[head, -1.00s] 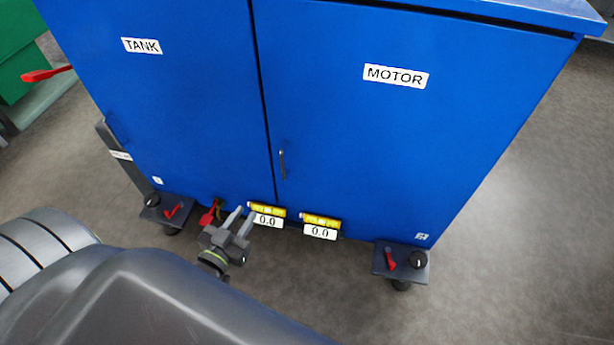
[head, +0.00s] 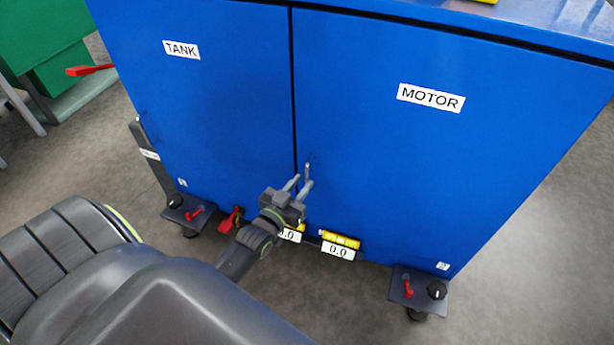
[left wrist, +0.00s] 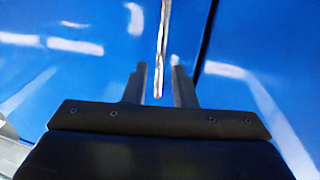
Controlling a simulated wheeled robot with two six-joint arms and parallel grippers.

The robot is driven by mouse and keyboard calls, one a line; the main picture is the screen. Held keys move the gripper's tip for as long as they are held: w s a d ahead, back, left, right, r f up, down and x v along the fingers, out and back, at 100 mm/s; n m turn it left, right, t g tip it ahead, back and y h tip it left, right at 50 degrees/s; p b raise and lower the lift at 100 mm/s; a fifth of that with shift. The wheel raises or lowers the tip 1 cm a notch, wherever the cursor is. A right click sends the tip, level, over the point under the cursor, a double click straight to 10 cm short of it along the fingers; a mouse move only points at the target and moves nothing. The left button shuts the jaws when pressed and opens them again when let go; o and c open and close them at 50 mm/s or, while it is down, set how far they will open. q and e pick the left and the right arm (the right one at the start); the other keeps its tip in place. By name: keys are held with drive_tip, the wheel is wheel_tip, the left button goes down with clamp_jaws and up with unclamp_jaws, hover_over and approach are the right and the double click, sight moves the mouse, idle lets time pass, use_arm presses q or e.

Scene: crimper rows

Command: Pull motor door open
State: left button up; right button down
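The blue motor door (head: 450,150), labelled MOTOR, is shut, flush with the tank door (head: 205,105) at its left. Its slim grey upright handle (head: 307,170) sits low near the seam between the doors. My left gripper (head: 299,183) is at the handle, its fingers pointing up towards it. In the left wrist view the silver handle (left wrist: 162,50) runs down between the two spread fingers of my left gripper (left wrist: 159,88). The fingers look apart from it on both sides. My right gripper is not in view.
Yellow-topped displays (head: 339,247) hang under the cabinet's lower edge, one partly hidden by my left gripper. Brackets with red levers stick out at both lower corners, one at the right (head: 418,290). Grey floor (head: 545,270) is clear at the right.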

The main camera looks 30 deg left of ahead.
sight(306, 179)
use_arm(q)
drive_tip(key=shift+w, duration=1.75)
clamp_jaws()
